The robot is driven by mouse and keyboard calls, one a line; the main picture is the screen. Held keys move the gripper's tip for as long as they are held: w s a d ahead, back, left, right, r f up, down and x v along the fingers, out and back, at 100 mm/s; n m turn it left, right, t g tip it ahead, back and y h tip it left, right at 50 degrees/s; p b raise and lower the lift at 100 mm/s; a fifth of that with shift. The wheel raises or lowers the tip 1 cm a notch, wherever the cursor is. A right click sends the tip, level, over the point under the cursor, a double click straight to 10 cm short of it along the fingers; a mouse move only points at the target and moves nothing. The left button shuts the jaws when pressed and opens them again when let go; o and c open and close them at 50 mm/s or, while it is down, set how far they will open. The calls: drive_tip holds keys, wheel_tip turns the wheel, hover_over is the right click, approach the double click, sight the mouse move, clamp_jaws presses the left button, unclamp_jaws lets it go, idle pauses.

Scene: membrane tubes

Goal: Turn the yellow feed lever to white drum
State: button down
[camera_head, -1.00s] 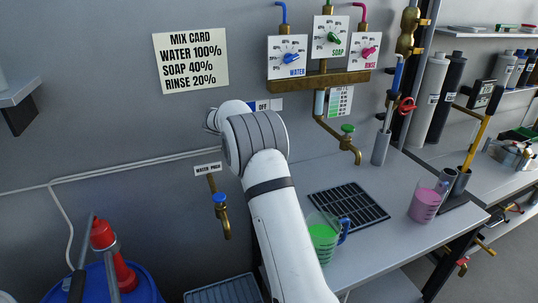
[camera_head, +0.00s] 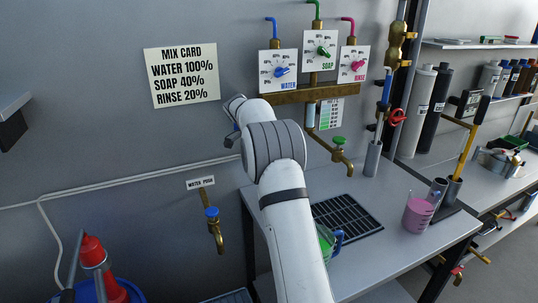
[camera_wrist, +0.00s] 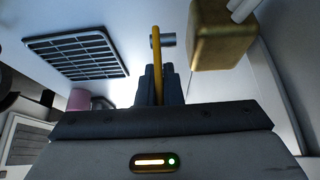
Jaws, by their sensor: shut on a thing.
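The yellow lever (camera_wrist: 156,42) shows in the wrist view as a narrow upright bar. My gripper (camera_wrist: 158,72) is shut on it, with the two dark fingers close on either side of the bar. A short grey cylinder stands close beside the lever's upper part. In the head view my own arm hides the fingers and the lever. I cannot tell which drum the lever points to, and no white drum can be made out for sure.
A brass block (camera_wrist: 222,38) is close to the right of the fingers. A drain grate (camera_head: 347,216) lies on the bench, with a pink jug (camera_head: 418,214) to its right and a green jug (camera_head: 327,240) partly behind my arm. A brass tap (camera_head: 213,230) is left of my arm.

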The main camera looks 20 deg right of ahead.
drive_tip(key=shift+r, duration=0.1)
drive_tip(key=c, duration=1.9)
unclamp_jaws()
drive_tip(key=shift+d, duration=0.1)
drive_tip(key=shift+v, duration=3.9)
